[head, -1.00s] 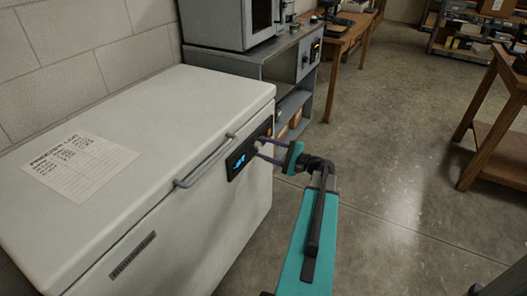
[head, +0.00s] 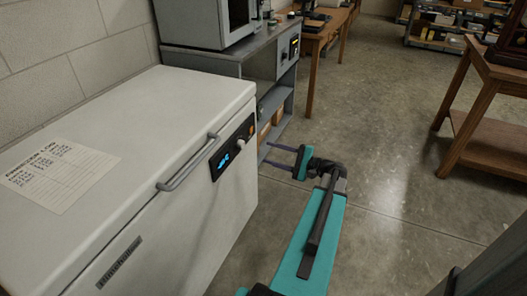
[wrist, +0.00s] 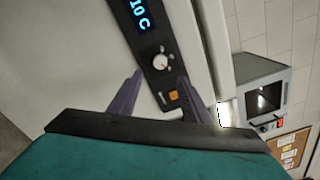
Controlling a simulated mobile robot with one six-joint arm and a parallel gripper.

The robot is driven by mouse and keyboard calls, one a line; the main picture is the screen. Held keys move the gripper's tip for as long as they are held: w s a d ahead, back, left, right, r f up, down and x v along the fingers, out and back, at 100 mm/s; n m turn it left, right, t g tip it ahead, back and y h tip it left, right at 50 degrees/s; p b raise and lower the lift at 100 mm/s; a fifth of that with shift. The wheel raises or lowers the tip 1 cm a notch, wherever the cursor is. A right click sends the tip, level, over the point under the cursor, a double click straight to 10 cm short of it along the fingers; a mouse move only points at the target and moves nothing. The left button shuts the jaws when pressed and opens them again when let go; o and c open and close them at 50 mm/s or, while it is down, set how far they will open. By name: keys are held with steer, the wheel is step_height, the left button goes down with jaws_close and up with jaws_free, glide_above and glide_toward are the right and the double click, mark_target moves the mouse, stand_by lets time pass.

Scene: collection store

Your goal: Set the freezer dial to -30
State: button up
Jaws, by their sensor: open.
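The white chest freezer (head: 150,130) stands at the left in the head view, with a black control panel (head: 232,152) at its front right. The panel has a lit blue display, and in the wrist view the part of the display (wrist: 141,14) in frame reads "10 C". The pale round dial (wrist: 160,62) sits below the display; it also shows in the head view (head: 240,144). An orange switch (wrist: 173,95) is beside it. My gripper (head: 280,155) is open and empty, in front of the panel and apart from the dial. In the wrist view its fingers (wrist: 158,88) point toward the panel.
A grey bar handle (head: 188,163) sticks out from the freezer front, left of the panel. A paper log sheet (head: 58,174) lies on the lid. A grey bench (head: 270,68) stands behind the freezer. The floor (head: 385,130) to the right is clear.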

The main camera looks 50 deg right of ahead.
steer(key=shift+v, duration=1.75)
